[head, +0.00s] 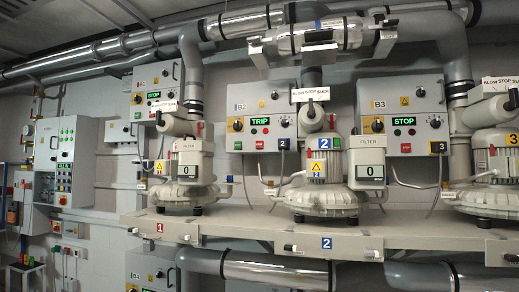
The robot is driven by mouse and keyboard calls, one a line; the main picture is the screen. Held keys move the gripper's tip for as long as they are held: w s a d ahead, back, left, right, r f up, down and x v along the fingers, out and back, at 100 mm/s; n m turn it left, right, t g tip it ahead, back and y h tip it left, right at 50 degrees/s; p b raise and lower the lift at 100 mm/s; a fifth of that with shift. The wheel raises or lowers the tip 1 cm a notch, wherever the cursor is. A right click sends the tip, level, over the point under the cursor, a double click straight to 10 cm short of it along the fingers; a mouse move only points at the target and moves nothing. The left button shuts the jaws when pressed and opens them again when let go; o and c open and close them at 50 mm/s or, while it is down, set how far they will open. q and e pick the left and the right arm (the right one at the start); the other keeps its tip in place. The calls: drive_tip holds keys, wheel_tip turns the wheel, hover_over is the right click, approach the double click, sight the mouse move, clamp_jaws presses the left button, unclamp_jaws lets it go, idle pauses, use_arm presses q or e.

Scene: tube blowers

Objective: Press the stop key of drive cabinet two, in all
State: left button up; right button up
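Drive cabinet two (252,103), a pale grey box marked B2, hangs on the back wall in the middle of the head view. Its green display (259,121) reads TRIP. Below the display are small coloured keys: a green key (237,145) at the left and a red key (260,144) to its right. Their lettering is too small to read. Neither of my grippers shows in the head view.
Blower 2 (325,195) stands on the long shelf (230,232) in front and to the right of the cabinet. Cabinets B1 (152,80) and B3 (403,96) flank it, both displays reading STOP. A filter box (188,160) stands left. Large pipes (270,270) run below the shelf.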

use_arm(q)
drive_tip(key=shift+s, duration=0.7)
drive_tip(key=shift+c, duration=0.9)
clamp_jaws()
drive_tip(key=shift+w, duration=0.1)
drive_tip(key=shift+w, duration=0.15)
